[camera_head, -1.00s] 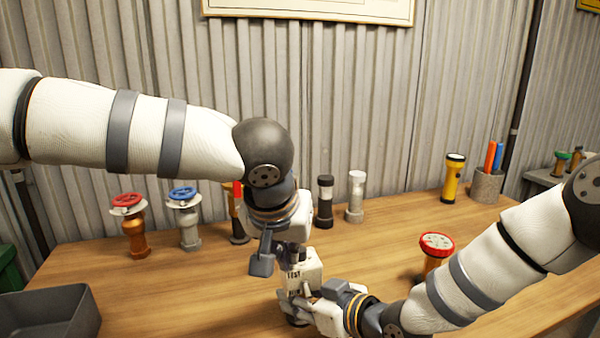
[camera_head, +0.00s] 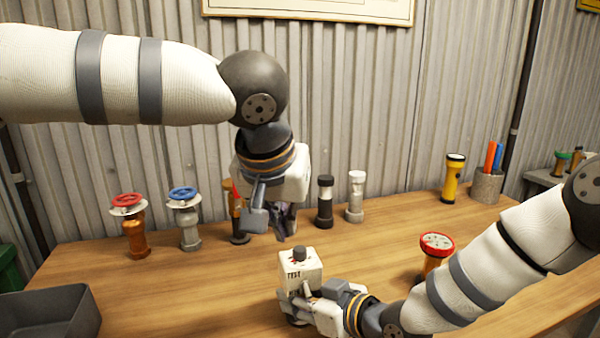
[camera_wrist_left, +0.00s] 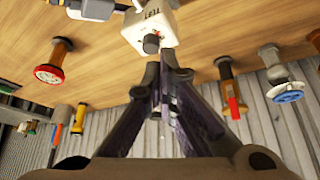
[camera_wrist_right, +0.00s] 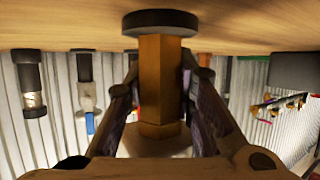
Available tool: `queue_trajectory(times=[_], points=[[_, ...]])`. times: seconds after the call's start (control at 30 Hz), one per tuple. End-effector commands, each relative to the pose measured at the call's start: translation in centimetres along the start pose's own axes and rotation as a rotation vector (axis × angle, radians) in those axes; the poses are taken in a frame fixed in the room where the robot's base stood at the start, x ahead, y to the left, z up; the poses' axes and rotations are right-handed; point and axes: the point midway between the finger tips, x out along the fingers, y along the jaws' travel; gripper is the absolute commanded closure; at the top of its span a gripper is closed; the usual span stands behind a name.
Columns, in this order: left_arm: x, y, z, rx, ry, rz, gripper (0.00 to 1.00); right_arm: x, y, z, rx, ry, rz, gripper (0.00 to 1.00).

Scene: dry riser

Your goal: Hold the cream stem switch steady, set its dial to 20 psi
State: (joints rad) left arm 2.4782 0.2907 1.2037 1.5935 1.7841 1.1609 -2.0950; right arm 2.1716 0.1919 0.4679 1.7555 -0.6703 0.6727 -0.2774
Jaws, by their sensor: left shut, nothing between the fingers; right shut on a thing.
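The cream stem switch (camera_head: 302,270) stands upright on the table, a boxy cream head with "TEST" lettering. Its dark dial (camera_head: 299,254) is on top and also shows in the left wrist view (camera_wrist_left: 151,44); its setting is too small to read. My right gripper (camera_head: 296,294) is shut on the switch below the head. The right wrist view shows the brass stem (camera_wrist_right: 160,85) between its fingers, with a dark round foot (camera_wrist_right: 160,22). My left gripper (camera_head: 281,234) is shut and empty, above and slightly left of the dial, apart from it.
Red-wheeled (camera_head: 130,225) and blue-wheeled (camera_head: 186,218) valves stand at the left, near a grey tray (camera_head: 50,315). Dark (camera_head: 325,202) and pale (camera_head: 355,197) fittings stand behind. A red-topped fitting (camera_head: 436,248) is close to my right arm. A yellow flashlight (camera_head: 453,178) is further back.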

Motion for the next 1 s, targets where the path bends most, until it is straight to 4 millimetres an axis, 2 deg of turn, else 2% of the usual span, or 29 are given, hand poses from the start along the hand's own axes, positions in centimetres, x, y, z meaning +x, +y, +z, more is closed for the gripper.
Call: queue_trajectory(times=[0.1,0.27,0.7,1.0], points=[[0.0,0.2,-0.1,0.001,0.0,0.0,1.0,0.0,0.0,0.1,0.0,-0.002,0.0,1.0],[-0.5,2.4,-0.8,0.002,0.0,-0.001,1.0,0.0,0.0,0.1,0.0,-0.002,0.0,1.0],[4.8,2.3,2.2,0.002,-0.003,0.0,1.0,0.0,0.0,0.1,0.0,-0.002,0.0,1.0],[5.5,2.3,2.6,0.001,0.0,0.0,1.0,0.0,0.0,0.1,0.0,-0.002,0.0,1.0]])
